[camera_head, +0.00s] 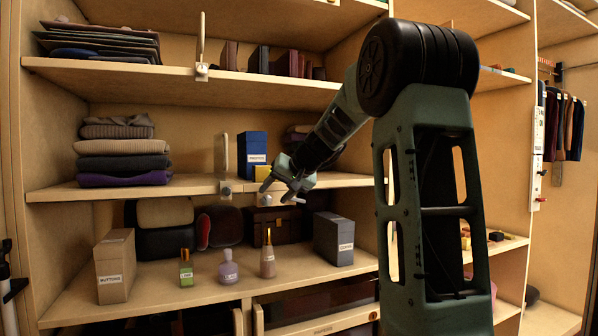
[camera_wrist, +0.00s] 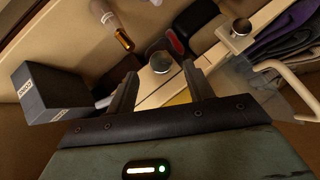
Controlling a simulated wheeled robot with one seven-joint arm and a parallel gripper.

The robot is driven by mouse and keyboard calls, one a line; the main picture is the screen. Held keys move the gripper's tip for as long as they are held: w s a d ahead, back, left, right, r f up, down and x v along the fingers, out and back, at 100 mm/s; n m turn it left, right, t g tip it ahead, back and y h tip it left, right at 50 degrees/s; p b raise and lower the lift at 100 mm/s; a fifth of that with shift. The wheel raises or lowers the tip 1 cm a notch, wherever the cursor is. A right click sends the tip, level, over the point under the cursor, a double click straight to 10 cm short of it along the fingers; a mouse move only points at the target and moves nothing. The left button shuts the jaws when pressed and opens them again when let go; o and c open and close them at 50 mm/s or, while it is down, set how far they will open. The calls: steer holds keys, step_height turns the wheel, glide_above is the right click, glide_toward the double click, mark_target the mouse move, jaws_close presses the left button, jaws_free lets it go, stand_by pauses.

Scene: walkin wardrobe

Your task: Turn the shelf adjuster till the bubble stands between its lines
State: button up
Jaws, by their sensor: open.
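My gripper (camera_head: 278,192) is open at the front edge of the middle shelf (camera_head: 190,185). In the wrist view its two fingers (camera_wrist: 159,72) point at a round metal knob (camera_wrist: 161,62) on the shelf edge. The knob shows between the fingertips, with a gap on each side; I cannot tell how far ahead of them it is. A second round metal knob (camera_wrist: 241,27) is farther along the same edge, beside a clear divider. In the head view a knob (camera_head: 264,199) shows left of my fingers. I cannot make out the bubble or its lines in either view.
A blue box (camera_head: 253,152) and a yellow box (camera_head: 262,172) stand on the shelf behind my gripper. Folded clothes (camera_head: 123,155) lie to the left. Below stand several bottles, a tan box (camera_head: 114,265) and a grey box (camera_head: 333,239). The grey box also shows in the wrist view (camera_wrist: 55,92).

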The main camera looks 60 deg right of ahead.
steer(key=b+v, duration=0.1)
steer(key=v, duration=1.3)
steer(key=shift+a, duration=0.1)
steer(key=w+a+f+n+g+y, duration=0.1)
steer(key=w+a+f+n+g, duration=0.1)
steer(key=a+f, duration=0.6)
steer(key=w+a+f+n+g+y, duration=0.2)
steer(key=a+f, duration=0.1)
steer(key=a, duration=0.8)
steer(key=w+a+f+n+g+y, duration=0.1)
steer(key=w+a+f+n, duration=0.1)
steer(key=a+f, duration=0.6)
steer(key=s+a+f+n+g+p, duration=0.1)
steer(key=s+a+f+n+g, duration=0.2)
steer(key=a, duration=0.4)
steer(key=s+a+f+n+p, duration=0.1)
steer(key=s+a+f, duration=0.2)
steer(key=s+a, duration=0.35)
steer(key=s+a+f+n+g+h, duration=0.1)
steer(key=s+a+f+n, duration=0.2)
steer(key=s, duration=0.3)
steer(key=s+a+f+n+g+h, duration=0.1)
steer(key=s+a+f+n, duration=0.2)
steer(key=s, duration=0.4)
steer(key=shift+s+a+f, duration=0.15)
steer(key=shift+a+f, duration=0.55)
steer(key=shift+f, duration=0.1)
